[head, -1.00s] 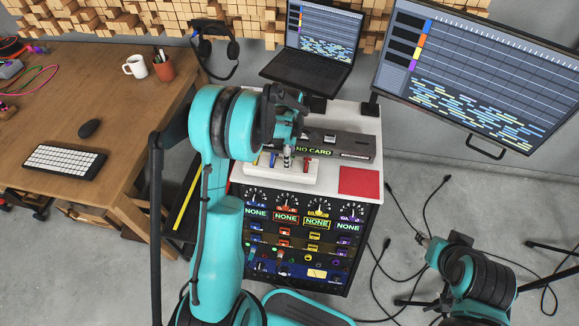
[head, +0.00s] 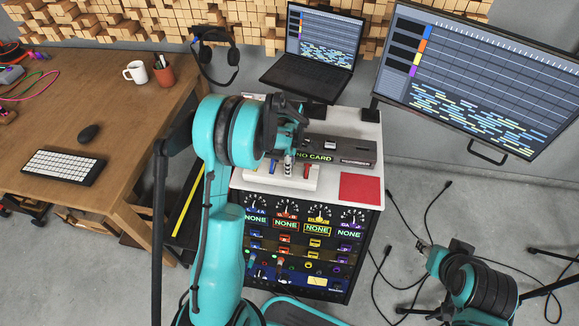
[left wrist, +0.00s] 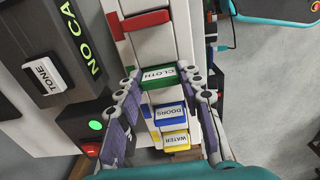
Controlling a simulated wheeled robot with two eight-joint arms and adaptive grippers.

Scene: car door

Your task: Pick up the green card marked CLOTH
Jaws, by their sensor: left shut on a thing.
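The green card marked CLOTH (left wrist: 160,77) stands in a white rack, between the fingertips of my left gripper (left wrist: 163,83) in the left wrist view. The fingers are shut on its two sides. In the head view my left gripper (head: 288,148) is over the white rack (head: 300,180), and it hides the green card there. My right gripper (head: 425,247) is low at the right, away from the rack, above the floor; its finger opening is too small to make out.
The rack also holds a blue DOORS card (left wrist: 168,112), a yellow WATER card (left wrist: 176,140) and a red card (left wrist: 145,20). Beside it stands a dark reader (head: 345,148) with a NO CARD display and a TONE card (left wrist: 47,73). A red mat (head: 360,187) lies at the right.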

